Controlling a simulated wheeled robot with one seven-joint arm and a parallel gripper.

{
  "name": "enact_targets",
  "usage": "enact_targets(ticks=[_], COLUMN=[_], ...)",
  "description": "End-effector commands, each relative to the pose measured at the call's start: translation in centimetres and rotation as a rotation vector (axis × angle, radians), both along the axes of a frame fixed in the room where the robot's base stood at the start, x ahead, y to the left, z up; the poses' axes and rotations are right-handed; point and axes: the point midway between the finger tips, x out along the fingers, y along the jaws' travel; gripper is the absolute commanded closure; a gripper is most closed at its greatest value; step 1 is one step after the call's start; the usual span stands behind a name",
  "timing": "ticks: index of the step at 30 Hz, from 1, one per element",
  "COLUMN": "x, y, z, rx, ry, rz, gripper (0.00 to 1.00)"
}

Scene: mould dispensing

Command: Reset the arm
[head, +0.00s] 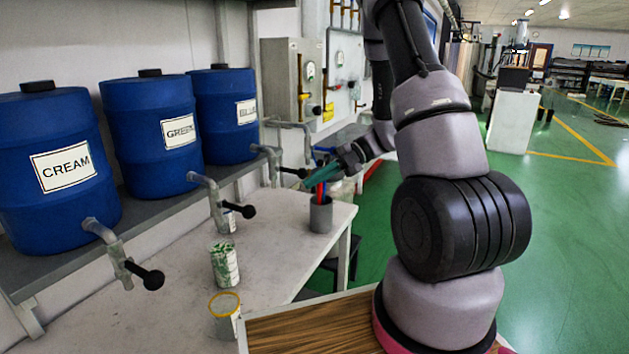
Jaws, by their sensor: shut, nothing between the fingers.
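My arm rises at the right of the head view and bends over toward the middle. My gripper (322,174) has teal fingers and is shut with nothing seen between them. It hangs above a grey cup (320,214) that holds red and blue sticks (320,192). I cannot tell whether the fingertips touch the sticks, as they overlap in this view.
Blue barrels labelled CREAM (55,165), GREEN (155,125) and a third (225,112) stand on a shelf (65,257), their taps jutting over the white table (175,300). A patterned can (224,264) and yellow-rimmed cup (224,315) stand there. Wall boxes (292,75) are behind.

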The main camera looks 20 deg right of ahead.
Motion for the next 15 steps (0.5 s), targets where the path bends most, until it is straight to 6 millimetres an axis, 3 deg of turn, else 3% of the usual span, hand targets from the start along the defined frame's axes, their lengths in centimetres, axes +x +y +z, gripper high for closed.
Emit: enact_targets(ticks=[10,15], x=[0.0,-1.1], y=[0.1,0.6], z=[0.2,2.8], rx=[-0.001,-0.032], ry=[-0.012,-0.208], rz=[0.008,0.134], gripper=[1.00,1.00])
